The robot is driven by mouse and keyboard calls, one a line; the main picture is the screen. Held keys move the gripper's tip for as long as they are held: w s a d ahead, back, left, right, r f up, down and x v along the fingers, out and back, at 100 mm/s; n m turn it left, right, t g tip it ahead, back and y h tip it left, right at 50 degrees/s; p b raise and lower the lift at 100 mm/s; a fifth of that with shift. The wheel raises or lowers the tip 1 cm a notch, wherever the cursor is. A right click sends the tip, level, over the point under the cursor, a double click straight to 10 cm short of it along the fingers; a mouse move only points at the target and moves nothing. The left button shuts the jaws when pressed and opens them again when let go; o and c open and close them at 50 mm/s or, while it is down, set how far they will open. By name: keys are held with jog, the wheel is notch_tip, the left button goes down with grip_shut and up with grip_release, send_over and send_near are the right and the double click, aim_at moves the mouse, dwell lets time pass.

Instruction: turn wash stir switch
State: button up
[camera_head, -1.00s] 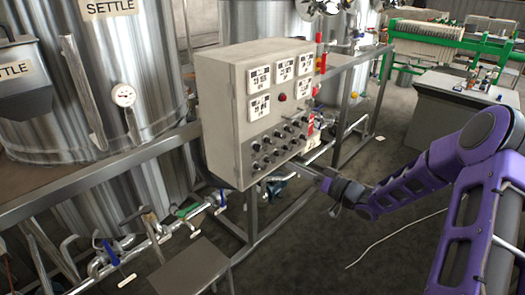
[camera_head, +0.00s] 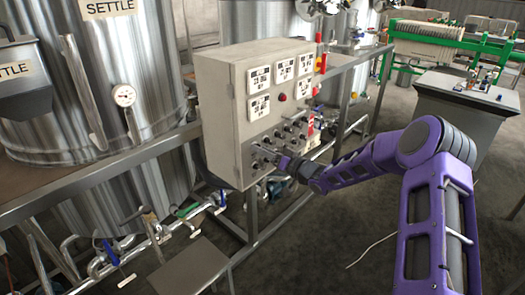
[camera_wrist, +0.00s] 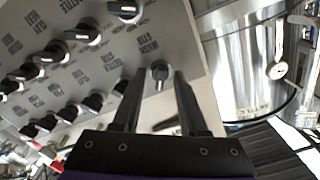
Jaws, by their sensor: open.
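The control box (camera_head: 226,115) shows in the head view, with rows of dark rotary switches (camera_head: 290,130) on the lower half of its front. A small dark switch (camera_wrist: 160,72) stands between the fingertips, with a gap on each side. A dark label (camera_wrist: 147,45) sits beside it, too blurred to read surely. No contact with the switch shows.
Other black switches (camera_wrist: 83,35) stand in rows to the left in the wrist view, close to the left finger. Steel tanks (camera_head: 100,60) stand left and behind. Pipes and valves (camera_head: 130,250) run low at the left.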

grip_shut()
jog(key=shift+f+n+b, duration=0.15)
jog(key=shift+n+b, duration=0.15)
jog(key=shift+b, duration=0.25)
jog(key=shift+n+b, duration=3.65)
jog(key=shift+n, duration=1.95)
